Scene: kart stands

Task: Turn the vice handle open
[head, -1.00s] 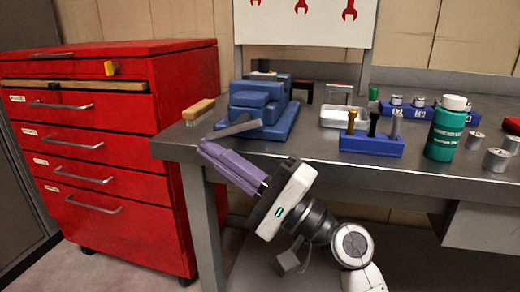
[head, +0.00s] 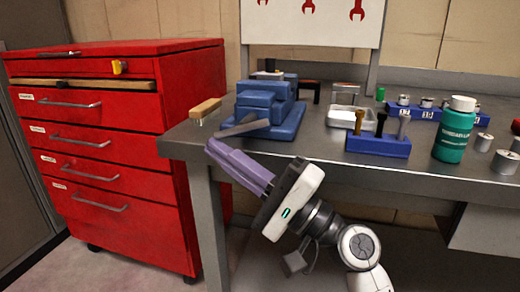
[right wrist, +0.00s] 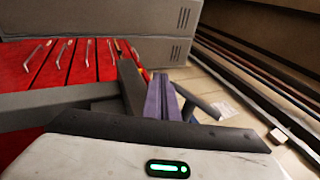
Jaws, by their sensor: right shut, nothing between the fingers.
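The blue vice (head: 266,100) stands on the workbench near its left front corner. Its grey bar handle (head: 241,128) sticks out at the front, slanting down to the left. My right gripper (head: 212,146), with purple fingers, is shut and empty. Its fingertips are just below and in front of the handle's left end; I cannot tell whether they touch it. In the right wrist view the shut fingers (right wrist: 161,98) point away, with a grey bar (right wrist: 199,103) beside them on the right, apparently the handle. My left gripper is not in view.
A wooden-backed brush (head: 205,108) lies left of the vice. A blue holder (head: 378,146) with several upright pieces and a green bottle (head: 454,128) stand to the right. A red drawer cabinet (head: 120,150) stands left of the bench (head: 300,150).

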